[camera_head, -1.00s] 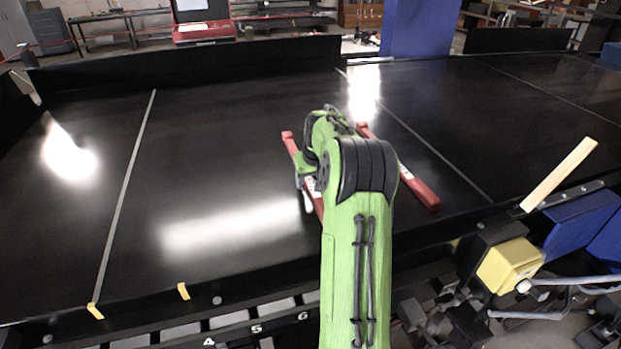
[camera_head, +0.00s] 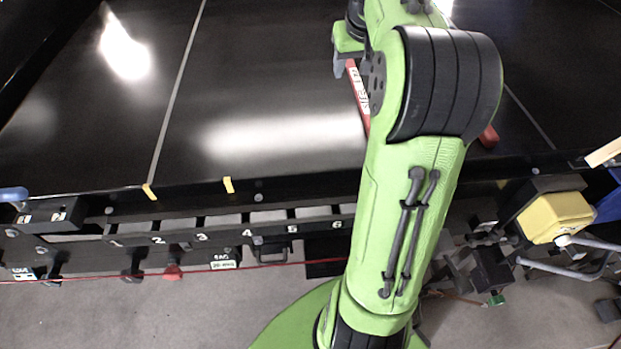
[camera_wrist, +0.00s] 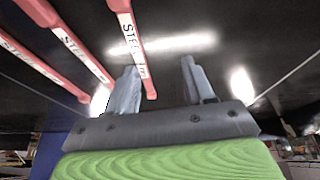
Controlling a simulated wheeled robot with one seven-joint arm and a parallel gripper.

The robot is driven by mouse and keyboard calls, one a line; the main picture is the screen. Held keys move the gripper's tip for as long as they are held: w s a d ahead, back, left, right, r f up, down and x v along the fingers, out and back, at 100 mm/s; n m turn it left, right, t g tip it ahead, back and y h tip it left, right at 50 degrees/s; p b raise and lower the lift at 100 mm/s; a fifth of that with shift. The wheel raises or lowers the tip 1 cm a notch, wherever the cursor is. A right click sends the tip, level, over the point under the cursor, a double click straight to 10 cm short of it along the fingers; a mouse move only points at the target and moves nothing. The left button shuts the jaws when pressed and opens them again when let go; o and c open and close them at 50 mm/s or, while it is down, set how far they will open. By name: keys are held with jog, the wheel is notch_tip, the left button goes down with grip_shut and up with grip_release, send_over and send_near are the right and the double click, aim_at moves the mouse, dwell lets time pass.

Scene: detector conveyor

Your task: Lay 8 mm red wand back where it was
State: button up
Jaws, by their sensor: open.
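My gripper (camera_wrist: 159,66) is open in the wrist view, with its two grey fingers apart over the dark belt. Three red wands show at the left there. The nearest red wand (camera_wrist: 130,38) has a white label reading "STEEL", and its end shows beside the left finger; I cannot tell whether they touch. The middle wand (camera_wrist: 82,52) and the far-left wand (camera_wrist: 30,55) lie outside the fingers. The 8 mm marking is not readable. In the head view, one labelled red wand (camera_head: 361,96) shows left of my arm and a red end (camera_head: 488,136) right of it.
The glossy black belt (camera_head: 255,85) is clear left of the wands. Its front edge carries yellow marks (camera_head: 228,185) and numbered slots (camera_head: 202,225). A yellow box (camera_head: 555,217) stands at the right, near a pale wooden strip (camera_head: 605,152).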

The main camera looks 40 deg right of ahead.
jog(key=s+a+r+n, duration=0.1)
jog(key=s+a, duration=0.1)
jog(key=a, duration=0.5)
jog(key=s+a+r+n, duration=0.1)
jog(key=s+a, duration=0.1)
jog(key=a, duration=0.4)
jog(key=s+a+f+n+y, duration=0.1)
jog(key=s+a+f, duration=0.2)
jog(key=s+a, duration=0.4)
jog(key=s+a+f+n+t+y, duration=0.1)
jog(key=s+a+f, duration=0.2)
jog(key=s+a, duration=0.4)
jog(key=s, duration=0.3)
jog(key=shift+a+n+t, duration=0.25)
jog(key=shift+n+t, duration=0.05)
jog(key=shift+n, duration=0.1)
